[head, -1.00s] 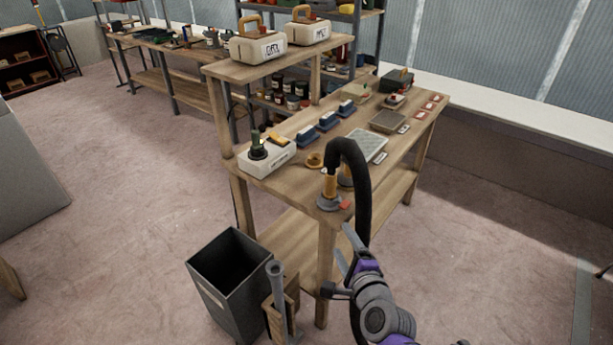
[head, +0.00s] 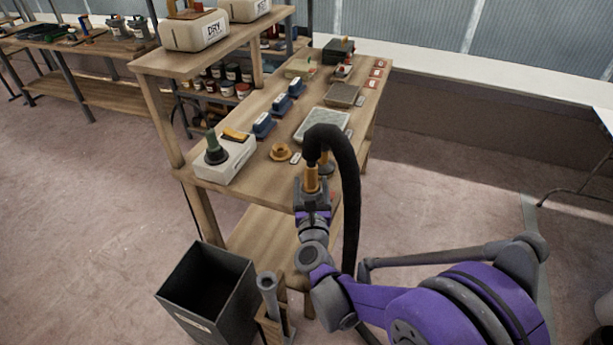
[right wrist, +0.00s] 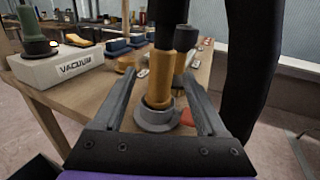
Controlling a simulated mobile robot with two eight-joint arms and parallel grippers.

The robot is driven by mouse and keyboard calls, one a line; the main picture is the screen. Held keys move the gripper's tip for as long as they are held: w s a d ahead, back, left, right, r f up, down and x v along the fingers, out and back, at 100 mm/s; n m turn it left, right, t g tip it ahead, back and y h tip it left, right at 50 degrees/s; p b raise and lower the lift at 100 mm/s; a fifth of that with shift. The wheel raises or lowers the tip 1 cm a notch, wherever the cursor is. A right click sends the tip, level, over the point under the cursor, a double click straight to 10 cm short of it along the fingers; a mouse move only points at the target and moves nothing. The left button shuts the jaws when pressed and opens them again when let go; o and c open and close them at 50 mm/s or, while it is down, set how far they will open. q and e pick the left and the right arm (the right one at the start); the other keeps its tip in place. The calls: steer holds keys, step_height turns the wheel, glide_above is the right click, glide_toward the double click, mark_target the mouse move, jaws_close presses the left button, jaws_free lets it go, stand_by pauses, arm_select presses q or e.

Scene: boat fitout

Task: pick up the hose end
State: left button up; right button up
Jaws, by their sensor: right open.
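The hose end is a brass-coloured cuff (head: 311,178) on a thick black hose (head: 348,200). In the right wrist view the cuff (right wrist: 176,72) stands upright in a grey round holder (right wrist: 157,117) on the bench's near corner. The hose arches up from it and hangs down past the bench on the right. My right gripper (head: 312,190) is at the cuff in the head view. In the right wrist view its two fingers (right wrist: 165,100) are open, one on each side of the cuff and holder. Whether they touch is not clear. My left gripper is not in view.
A white box marked VACUUM (right wrist: 60,68) sits at the bench's left edge. A brass ring (head: 281,152), blue blocks (head: 263,125) and a pale tray (head: 322,126) lie behind the cuff. A dark bin (head: 208,295) stands on the floor at front left.

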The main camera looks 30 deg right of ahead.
steer(key=x, duration=0.8)
steer(key=shift+d+p, duration=0.1)
steer(key=shift+p, duration=0.2)
steer(key=shift+s, duration=0.1)
steer(key=shift+c, duration=0.2)
jaws_close()
